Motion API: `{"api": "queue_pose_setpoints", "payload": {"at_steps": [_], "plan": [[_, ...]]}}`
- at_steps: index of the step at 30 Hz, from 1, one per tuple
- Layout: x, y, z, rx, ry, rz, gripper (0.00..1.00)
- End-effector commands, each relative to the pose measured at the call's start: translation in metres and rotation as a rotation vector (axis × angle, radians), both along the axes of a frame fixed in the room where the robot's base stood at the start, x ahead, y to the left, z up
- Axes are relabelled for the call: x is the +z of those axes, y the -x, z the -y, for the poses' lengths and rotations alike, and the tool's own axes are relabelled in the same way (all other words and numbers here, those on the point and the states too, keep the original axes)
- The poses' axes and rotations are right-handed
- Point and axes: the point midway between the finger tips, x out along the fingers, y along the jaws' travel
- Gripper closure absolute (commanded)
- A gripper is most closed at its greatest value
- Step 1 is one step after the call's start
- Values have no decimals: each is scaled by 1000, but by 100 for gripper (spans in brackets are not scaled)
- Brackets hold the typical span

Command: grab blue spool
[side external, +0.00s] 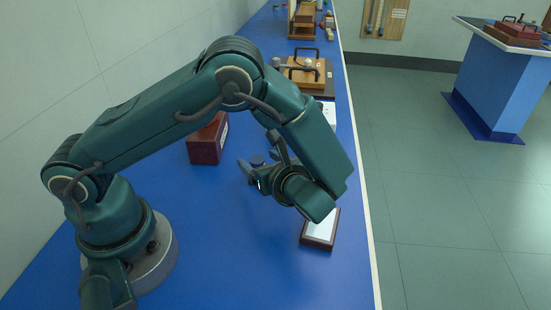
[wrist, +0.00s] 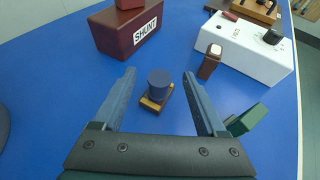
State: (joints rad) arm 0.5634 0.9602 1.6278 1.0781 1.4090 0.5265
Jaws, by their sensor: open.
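The blue spool (wrist: 159,84) stands upright on a small wood-and-brass base on the blue bench in the wrist view. It lies ahead of my gripper (wrist: 158,76), in line with the gap between the two fingers. My gripper is open and empty, with a finger on either side of that gap. In the side external view the blue spool (side external: 257,160) shows just beyond my gripper (side external: 257,163), partly hidden by it. I cannot tell from these frames how far the fingertips are from the spool.
A dark red box marked SHUNT (wrist: 127,34) stands behind the spool to the left. A white box (wrist: 245,48) and a small brown block with a pale top (wrist: 210,62) stand to the right. A framed plate (side external: 320,229) lies near the bench's right edge.

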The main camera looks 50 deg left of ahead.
Motion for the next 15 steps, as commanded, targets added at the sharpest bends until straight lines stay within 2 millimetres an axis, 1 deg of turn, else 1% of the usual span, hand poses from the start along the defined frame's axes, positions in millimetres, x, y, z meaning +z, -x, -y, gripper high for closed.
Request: {"api": "queue_pose_setpoints", "payload": {"at_steps": [1, 3, 7, 15], "plan": [[-8, 0, 0, -1, -3, -4, 26], [-14, 0, 0, 0, -1, -1, 26], [-20, -1, -7, 3, 0, 0, 26], [-32, -8, -37, 5, 1, -1, 26]]}}
